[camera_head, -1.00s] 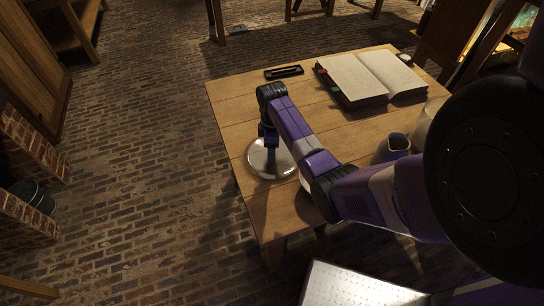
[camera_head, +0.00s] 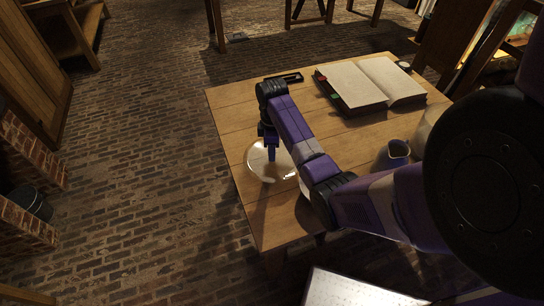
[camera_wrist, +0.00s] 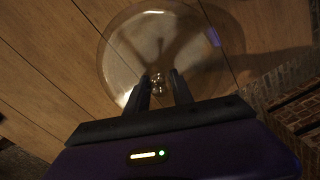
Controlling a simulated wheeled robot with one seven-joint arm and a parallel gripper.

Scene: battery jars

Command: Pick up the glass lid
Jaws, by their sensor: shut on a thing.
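The glass lid (camera_head: 256,170) is a clear round disc over the table's left part in the head view. It also shows in the wrist view (camera_wrist: 130,45), with its small knob (camera_wrist: 158,84) between the fingers. My gripper (camera_head: 271,158) points down at the middle of the lid. In the wrist view my gripper (camera_wrist: 160,88) is shut on the lid's knob. Whether the lid is clear of the table, I cannot tell for sure.
The wooden table (camera_head: 240,110) has an open book (camera_head: 370,82), a dark tray-like object (camera_head: 284,79) and a small pitcher (camera_head: 395,152). My arm hides part of the table's near right. The table's left edge is close to the lid.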

